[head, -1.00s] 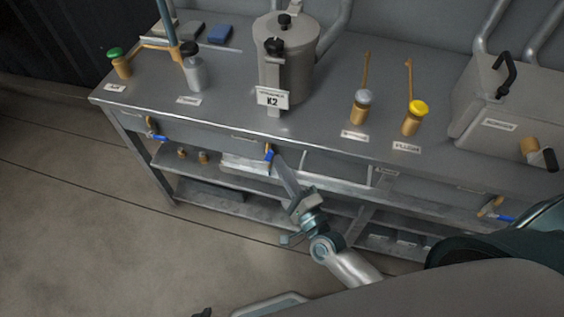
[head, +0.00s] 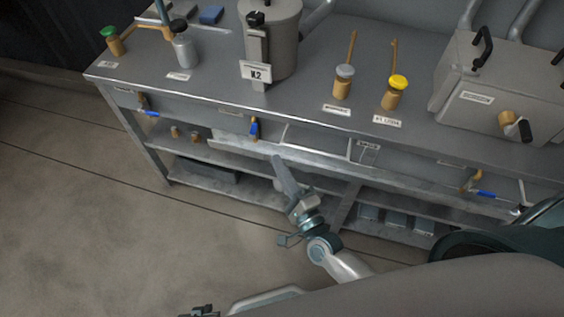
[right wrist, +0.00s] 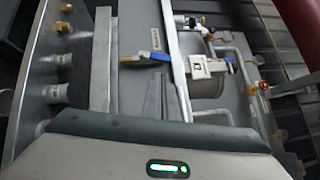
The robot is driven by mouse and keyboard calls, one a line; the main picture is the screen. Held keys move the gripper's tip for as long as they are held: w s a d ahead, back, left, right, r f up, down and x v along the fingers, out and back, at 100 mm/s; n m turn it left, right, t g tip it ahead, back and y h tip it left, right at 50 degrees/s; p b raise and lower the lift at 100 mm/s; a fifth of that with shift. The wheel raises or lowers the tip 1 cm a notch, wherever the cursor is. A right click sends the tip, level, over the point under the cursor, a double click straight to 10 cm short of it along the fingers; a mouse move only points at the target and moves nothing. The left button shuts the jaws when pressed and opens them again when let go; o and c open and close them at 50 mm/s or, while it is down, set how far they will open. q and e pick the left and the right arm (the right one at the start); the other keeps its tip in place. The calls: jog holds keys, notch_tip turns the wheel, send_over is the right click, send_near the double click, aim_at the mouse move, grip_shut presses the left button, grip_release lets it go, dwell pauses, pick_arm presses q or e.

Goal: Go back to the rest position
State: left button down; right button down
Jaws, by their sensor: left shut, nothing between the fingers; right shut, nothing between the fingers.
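My right gripper (head: 277,159) is in the middle of the head view, its narrow fingers shut and empty. It is in front of the workbench, a little below and to the right of a blue-handled valve (head: 254,128), with a gap between them. In the right wrist view the shut fingers (right wrist: 170,82) point toward the bench, and the blue lever (right wrist: 146,57) lies just beyond them. My left gripper (head: 200,311) shows only as a small dark part at the bottom edge of the head view. It is apart from everything, and most of that arm is hidden.
The grey workbench (head: 210,80) carries a pot-like pump (head: 283,40), a green-capped valve (head: 113,41), a yellow-capped valve (head: 396,92) and a grey box (head: 505,85). More blue-handled valves (head: 484,194) line its front. The floor (head: 80,230) at left is clear.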

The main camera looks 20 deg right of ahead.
pick_arm(q)
jog(key=shift+a+r, duration=0.1)
jog(key=shift+a, duration=0.15)
pick_arm(e)
jog(key=shift+s+f, duration=0.15)
jog(key=shift+s, duration=0.4)
